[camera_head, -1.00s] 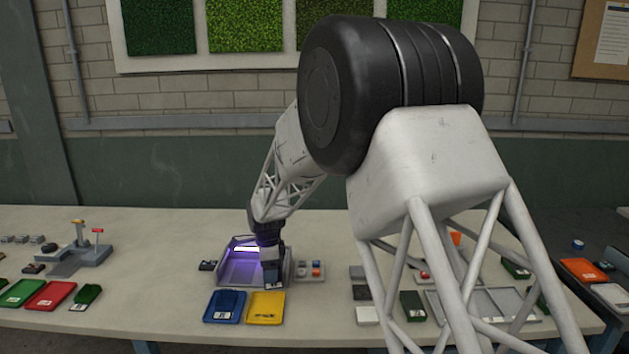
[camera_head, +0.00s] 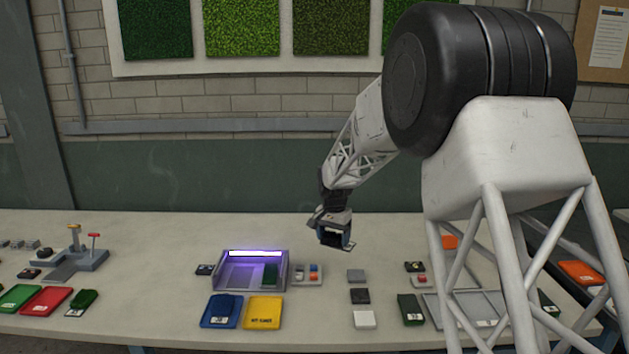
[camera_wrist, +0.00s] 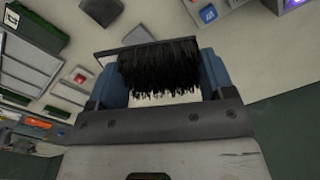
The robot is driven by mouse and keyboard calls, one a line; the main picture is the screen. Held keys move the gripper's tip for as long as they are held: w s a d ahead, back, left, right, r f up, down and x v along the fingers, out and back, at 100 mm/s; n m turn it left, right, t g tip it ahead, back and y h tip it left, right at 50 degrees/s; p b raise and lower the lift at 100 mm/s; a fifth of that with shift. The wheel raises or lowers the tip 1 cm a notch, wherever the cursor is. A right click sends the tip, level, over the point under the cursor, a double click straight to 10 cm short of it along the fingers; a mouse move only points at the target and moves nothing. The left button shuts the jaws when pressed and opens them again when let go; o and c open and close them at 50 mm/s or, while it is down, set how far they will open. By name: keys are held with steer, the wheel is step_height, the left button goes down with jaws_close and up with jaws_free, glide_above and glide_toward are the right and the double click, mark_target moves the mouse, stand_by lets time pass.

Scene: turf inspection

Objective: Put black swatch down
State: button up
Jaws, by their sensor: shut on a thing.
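The black swatch (camera_wrist: 158,68) has dark bristle-like pile on a thin plate. It sits between the blue fingers of my gripper (camera_wrist: 163,78) in the wrist view. In the head view my gripper (camera_head: 333,233) is shut on it above the table, to the right of the lit booth (camera_head: 223,276). Only a small dark part and a pale edge of the swatch show there. A green swatch (camera_head: 270,273) stands inside the booth at its right side.
Grey (camera_head: 356,275), black (camera_head: 360,296) and white (camera_head: 364,319) squares lie in a column below my gripper. A blue tray (camera_head: 209,323) and a yellow tray (camera_head: 264,312) lie in front of the booth. A small switch box (camera_head: 308,275) stands beside it. The table behind is clear.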

steer(key=d+r+n, duration=0.2)
steer(key=d+n, duration=0.1)
steer(key=d, duration=0.3)
steer(key=w+d+r+n, duration=0.1)
steer(key=d+r+n, duration=0.1)
steer(key=d, duration=0.4)
steer(key=shift+w+d+r+n, duration=0.25)
steer(key=shift+r+n, duration=0.15)
steer(key=shift+a, duration=0.1)
steer(key=w+a+f+n, duration=0.1)
steer(key=a+f+n, duration=0.1)
steer(key=a, duration=0.6)
steer(key=w+a+f+n, duration=0.2)
steer(key=a+n, duration=0.1)
steer(key=a, duration=0.5)
steer(key=s+a+f+n, duration=0.2)
steer(key=a+f+n, duration=0.1)
steer(key=a, duration=1)
steer(key=s+a+f+n, duration=0.3)
steer(key=a+f+n, duration=0.1)
steer(key=a, duration=1)
steer(key=s+a+f+n, duration=0.2)
steer(key=a+f+n, duration=0.1)
steer(key=a, duration=1)
steer(key=shift+s+a+f+n, duration=0.3)
steer(key=shift+s+n, duration=0.1)
steer(key=shift+n, duration=0.5)
steer(key=shift+a+f+n, duration=0.25)
steer(key=shift+a+n, duration=0.05)
steer(key=shift+n, duration=0.3)
